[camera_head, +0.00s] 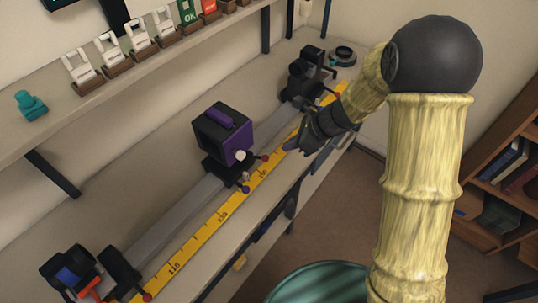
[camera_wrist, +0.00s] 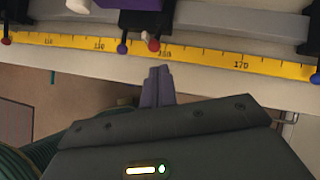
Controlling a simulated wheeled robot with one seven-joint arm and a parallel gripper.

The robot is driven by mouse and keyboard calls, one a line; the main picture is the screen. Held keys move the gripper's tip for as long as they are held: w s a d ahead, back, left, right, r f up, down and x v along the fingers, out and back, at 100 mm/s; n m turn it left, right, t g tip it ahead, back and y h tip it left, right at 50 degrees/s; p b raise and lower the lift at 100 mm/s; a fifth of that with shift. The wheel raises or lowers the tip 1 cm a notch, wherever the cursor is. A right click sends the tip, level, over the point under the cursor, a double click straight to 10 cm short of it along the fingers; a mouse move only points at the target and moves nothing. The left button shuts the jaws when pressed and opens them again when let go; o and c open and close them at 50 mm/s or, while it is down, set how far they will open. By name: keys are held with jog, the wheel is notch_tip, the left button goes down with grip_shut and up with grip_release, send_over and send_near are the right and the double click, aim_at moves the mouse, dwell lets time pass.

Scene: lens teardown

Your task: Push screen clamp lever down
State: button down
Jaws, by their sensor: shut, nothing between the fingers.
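In the head view, a purple and black box (camera_head: 222,138) stands on a carrier on the grey rail, with small ball-ended levers at its front, one red-tipped (camera_head: 265,157). I cannot tell which part is the screen. My gripper (camera_head: 291,147) is by the yellow scale, to the right of that box. In the wrist view, my gripper's purple fingertips (camera_wrist: 157,72) are shut together and empty. They are just below the scale, apart from a blue-tipped lever (camera_wrist: 122,48) and a red-tipped lever (camera_wrist: 153,45) on a dark carrier (camera_wrist: 141,19).
The yellow scale (camera_head: 199,238) runs along the bench front. Dark carriers stand at the near left (camera_head: 121,268) and far right (camera_head: 305,82) of the rail. A shelf (camera_head: 120,88) with several small holders is above. A green round bin (camera_head: 318,285) stands on the floor.

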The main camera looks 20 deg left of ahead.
aim_at(267, 158)
jog(key=b+x, duration=0.1)
jog(key=x, duration=0.1)
jog(key=b+x, duration=0.1)
jog(key=x, duration=0.1)
jog(key=s+b+x, duration=0.1)
jog(key=b+x, duration=0.1)
jog(key=shift+s+a, duration=0.1)
jog(key=shift+a, duration=0.25)
jog(key=shift+a+f, duration=0.2)
jog(key=shift+f, duration=0.1)
jog(key=d+b, duration=0.1)
jog(key=d+f+b, duration=0.1)
jog(key=shift+d+f, duration=0.25)
jog(key=shift+d, duration=0.1)
dwell(0.5)
